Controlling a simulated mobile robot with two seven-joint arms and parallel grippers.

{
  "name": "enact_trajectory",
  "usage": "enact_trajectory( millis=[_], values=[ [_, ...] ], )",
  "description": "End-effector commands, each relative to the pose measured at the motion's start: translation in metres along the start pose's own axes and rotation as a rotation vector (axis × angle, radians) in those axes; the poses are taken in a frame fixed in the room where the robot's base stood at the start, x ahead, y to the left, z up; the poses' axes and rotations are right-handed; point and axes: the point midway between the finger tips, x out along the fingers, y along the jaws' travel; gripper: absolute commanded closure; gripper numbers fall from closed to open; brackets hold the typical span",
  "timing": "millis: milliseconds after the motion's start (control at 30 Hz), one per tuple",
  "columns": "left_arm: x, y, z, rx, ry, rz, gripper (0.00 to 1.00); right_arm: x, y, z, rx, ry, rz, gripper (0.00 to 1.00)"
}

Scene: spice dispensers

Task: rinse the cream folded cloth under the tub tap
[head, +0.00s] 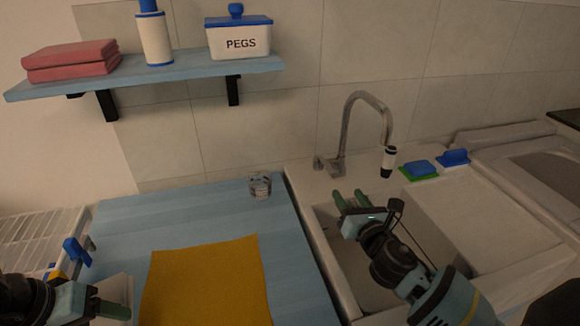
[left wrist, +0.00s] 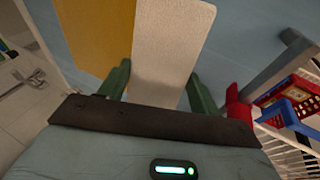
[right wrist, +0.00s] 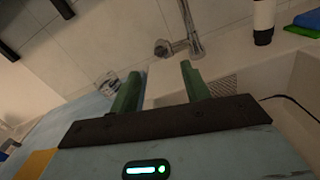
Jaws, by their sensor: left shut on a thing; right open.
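The cream folded cloth (head: 119,289) lies at the left end of the blue counter, beside the mustard cloth. It also shows in the left wrist view (left wrist: 173,45), running between the green fingers. My left gripper (head: 112,310) is shut on its near end. My right gripper (head: 351,200) is open and empty over the left side of the tub (head: 322,240). The tub tap (head: 362,98) is a curved metal spout with a black-and-white end, standing behind the tub. In the right wrist view the tap's base (right wrist: 180,46) is beyond the open fingers (right wrist: 160,80).
A mustard cloth (head: 205,285) lies flat on the blue counter (head: 290,240). A small glass (head: 259,187) stands at its back edge. Blue brushes and a green sponge (head: 420,170) sit right of the tap. A shelf (head: 180,75) hangs above. A white rack (head: 35,238) is at left.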

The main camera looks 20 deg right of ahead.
Motion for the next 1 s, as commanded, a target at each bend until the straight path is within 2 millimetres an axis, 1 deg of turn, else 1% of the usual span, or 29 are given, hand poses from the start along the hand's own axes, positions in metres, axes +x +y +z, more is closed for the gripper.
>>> enact_trajectory(
  millis=[167,400,600,800,1000],
  values=[
    [0.000,0.000,0.000,0.000,0.001,0.001,0.61,0.019,0.000,0.001,0.001,-0.003,-0.001,0.53],
    [0.003,-0.001,0.001,-0.002,-0.004,0.001,0.61,0.061,0.001,0.001,0.002,-0.002,-0.001,0.53],
    [0.009,-0.003,0.003,-0.005,-0.012,0.001,0.61,0.093,0.000,0.000,0.002,-0.001,0.000,0.53],
    [0.013,-0.005,0.005,-0.007,-0.019,0.001,0.61,0.112,0.000,-0.001,0.000,0.000,0.000,0.53],
    [0.014,-0.005,0.005,-0.008,-0.020,0.001,0.61,0.118,0.000,0.001,0.000,0.000,0.001,0.53]
  ],
)
